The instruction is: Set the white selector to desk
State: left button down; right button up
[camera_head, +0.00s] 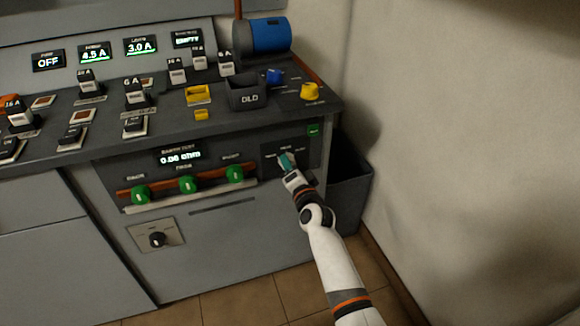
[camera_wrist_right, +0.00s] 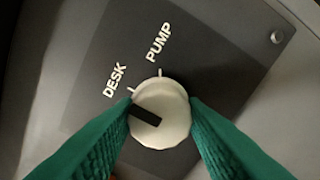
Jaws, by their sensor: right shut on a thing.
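The white selector (camera_wrist_right: 172,108) is a round knob with a black pointer bar on a dark panel, seen in the right wrist view. The labels DESK (camera_wrist_right: 115,80) and PUMP (camera_wrist_right: 159,42) stand above it, each with a tick. The pointer bar aims to the upper left, a little below the DESK tick. My right gripper (camera_wrist_right: 160,112) has its green fingers shut on the selector, one on each side. In the head view my right gripper (camera_head: 286,161) is at the panel (camera_head: 310,158) and hides the knob. My left gripper is not in view.
A black knob (camera_head: 157,239) is lower left. A dark bin (camera_head: 350,190) stands right of the console, near the wall.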

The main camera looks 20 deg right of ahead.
jog(key=o, duration=1)
jog(key=shift+s, duration=0.1)
pick_arm(q)
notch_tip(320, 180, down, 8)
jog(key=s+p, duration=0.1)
jog(key=p, duration=0.1)
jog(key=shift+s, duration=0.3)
pick_arm(e)
jog(key=s, duration=1.2)
jog(key=shift+d, duration=0.25)
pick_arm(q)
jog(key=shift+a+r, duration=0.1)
pick_arm(e)
jog(key=shift+w, duration=0.1)
